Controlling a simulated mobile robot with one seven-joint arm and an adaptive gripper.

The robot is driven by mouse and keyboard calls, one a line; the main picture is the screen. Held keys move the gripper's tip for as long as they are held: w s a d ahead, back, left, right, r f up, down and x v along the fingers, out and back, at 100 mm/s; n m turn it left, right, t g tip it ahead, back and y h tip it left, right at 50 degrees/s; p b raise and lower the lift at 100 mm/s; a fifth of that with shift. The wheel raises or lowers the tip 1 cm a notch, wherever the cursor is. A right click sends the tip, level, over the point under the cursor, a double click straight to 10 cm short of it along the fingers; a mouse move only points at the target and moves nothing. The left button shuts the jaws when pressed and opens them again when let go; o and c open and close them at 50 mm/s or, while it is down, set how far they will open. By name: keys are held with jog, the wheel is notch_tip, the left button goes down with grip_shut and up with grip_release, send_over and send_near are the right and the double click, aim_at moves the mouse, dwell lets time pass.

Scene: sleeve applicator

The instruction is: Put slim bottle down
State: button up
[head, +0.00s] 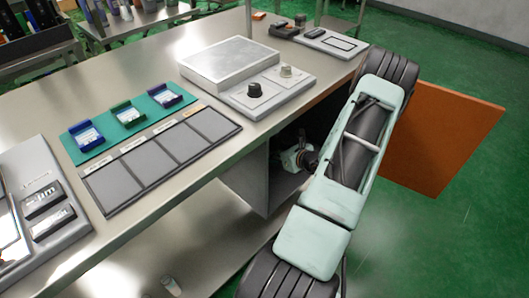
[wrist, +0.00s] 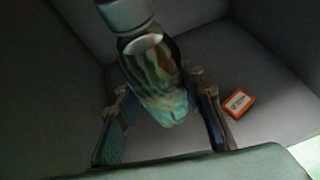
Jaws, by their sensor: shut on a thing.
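The slim bottle (wrist: 155,75), with a silver cap and a dark, glossy body, is between the two fingers of my gripper (wrist: 160,88) in the wrist view. My gripper is shut on it. The bottle appears tilted in that view, and whether its base touches the floor of the compartment cannot be told. In the head view my arm reaches into the open grey cabinet (head: 245,180) under the bench. My wrist shows at its opening, but the fingers and the bottle are hidden there.
A small orange box (wrist: 238,103) lies on the compartment floor, right of my gripper. The orange cabinet door (head: 445,140) stands open beside my arm. The bench (head: 215,115) carries a plate device (head: 230,65), grey panels and coloured trays above the cabinet.

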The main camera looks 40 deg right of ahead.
jog(key=shift+w, duration=0.35)
jog(key=b, duration=0.3)
send_over(272, 176)
notch_tip(272, 176, down, 10)
jog(key=shift+w+r, duration=0.1)
jog(key=shift+b, duration=0.3)
jog(key=o, duration=1.4)
jog(key=shift+f, duration=0.25)
